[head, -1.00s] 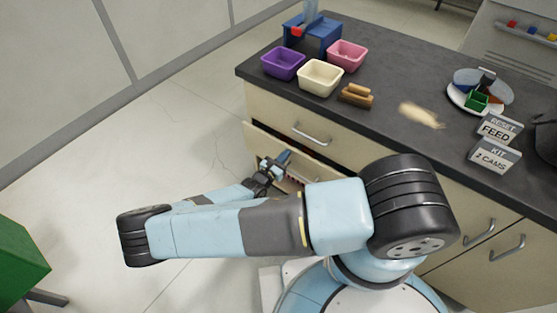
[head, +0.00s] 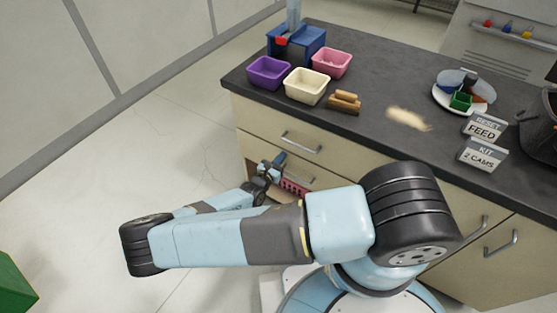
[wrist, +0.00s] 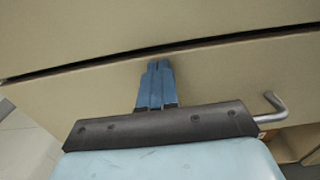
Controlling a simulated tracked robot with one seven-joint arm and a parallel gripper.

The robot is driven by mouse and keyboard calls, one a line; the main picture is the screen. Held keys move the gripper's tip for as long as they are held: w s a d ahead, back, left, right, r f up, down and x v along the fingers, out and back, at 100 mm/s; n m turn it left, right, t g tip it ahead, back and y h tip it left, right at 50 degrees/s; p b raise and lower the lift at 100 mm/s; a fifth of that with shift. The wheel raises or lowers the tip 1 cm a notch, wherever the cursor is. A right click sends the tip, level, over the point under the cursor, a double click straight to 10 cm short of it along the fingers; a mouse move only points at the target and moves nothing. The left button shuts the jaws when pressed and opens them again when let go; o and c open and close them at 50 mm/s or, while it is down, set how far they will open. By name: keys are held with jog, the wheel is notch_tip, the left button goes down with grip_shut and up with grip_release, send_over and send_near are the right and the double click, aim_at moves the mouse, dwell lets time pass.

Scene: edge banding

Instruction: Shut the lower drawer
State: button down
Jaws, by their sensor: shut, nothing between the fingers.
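The lower drawer (wrist: 215,75) has a beige front that fills the middle of the wrist view. It looks flush or nearly flush with the front above, with a thin dark seam between them. Its metal handle (wrist: 272,105) shows at the right. My gripper (wrist: 157,68) is shut and empty, its blue fingertips at the drawer front, left of the handle. Whether they touch it I cannot tell. In the head view my gripper (head: 277,163) is at the cabinet's left part, below the upper drawer (head: 320,147), and my arm hides much of the lower front.
The dark counter (head: 370,85) above holds purple (head: 268,72), cream (head: 306,86) and pink (head: 331,63) bins. A pink slotted thing (head: 294,187) shows low beside my gripper. A green box (head: 15,285) stands at lower left. The floor left of the cabinet is clear.

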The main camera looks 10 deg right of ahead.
jog(key=shift+w+d+r, duration=0.15)
jog(key=shift+w+d, duration=0.15)
jog(key=shift+d, duration=0.05)
jog(key=v, duration=1.5)
jog(key=shift+w, duration=0.15)
